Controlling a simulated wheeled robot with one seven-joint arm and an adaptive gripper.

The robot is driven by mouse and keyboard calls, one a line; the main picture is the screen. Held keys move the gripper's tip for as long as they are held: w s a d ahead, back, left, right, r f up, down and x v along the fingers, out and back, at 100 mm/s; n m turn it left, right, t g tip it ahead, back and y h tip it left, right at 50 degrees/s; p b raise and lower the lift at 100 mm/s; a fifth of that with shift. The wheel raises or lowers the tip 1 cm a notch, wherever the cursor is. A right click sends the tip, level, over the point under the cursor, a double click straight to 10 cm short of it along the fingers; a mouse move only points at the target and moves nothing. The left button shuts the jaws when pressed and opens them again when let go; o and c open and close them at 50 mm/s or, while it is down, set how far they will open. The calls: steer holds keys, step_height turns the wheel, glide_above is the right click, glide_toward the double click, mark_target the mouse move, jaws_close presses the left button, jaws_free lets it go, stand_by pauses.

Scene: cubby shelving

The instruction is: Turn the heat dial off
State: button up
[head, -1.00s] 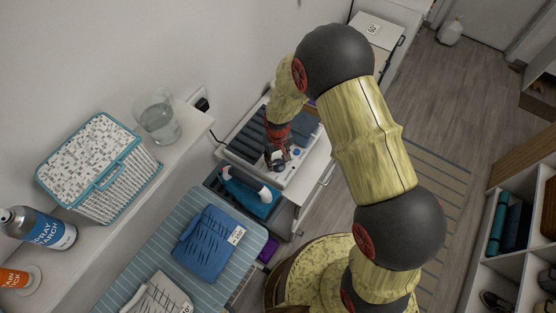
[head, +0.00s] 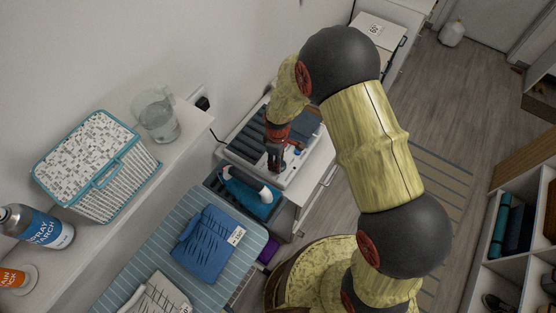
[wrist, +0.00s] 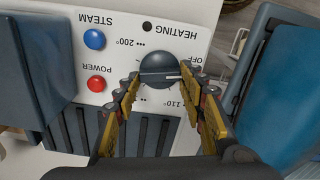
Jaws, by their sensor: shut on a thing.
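The heat dial (wrist: 157,66) is a round dark knob on a white panel (wrist: 187,18) in the wrist view. The panel's labels appear upside down, with HEATING above the dial, OFF to its right and 110° below right. A pale pointer line on the dial points right, close to OFF; one finger partly covers that side. My gripper (wrist: 160,78) is shut on the dial, one yellow finger on each side. In the head view my gripper (head: 275,160) is at the white panel of the press, and the dial is hidden there.
A blue STEAM button (wrist: 94,39) and a red POWER button (wrist: 96,84) sit left of the dial. A blue-and-white iron (head: 250,190) stands in a dark tray beside the press. A folded blue cloth (head: 208,243) lies on a striped board.

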steer(key=shift+n, duration=0.4)
steer(key=o, duration=1.2)
steer(key=shift+c, duration=0.2)
step_height(320, 180, up, 12)
stand_by(0.5)
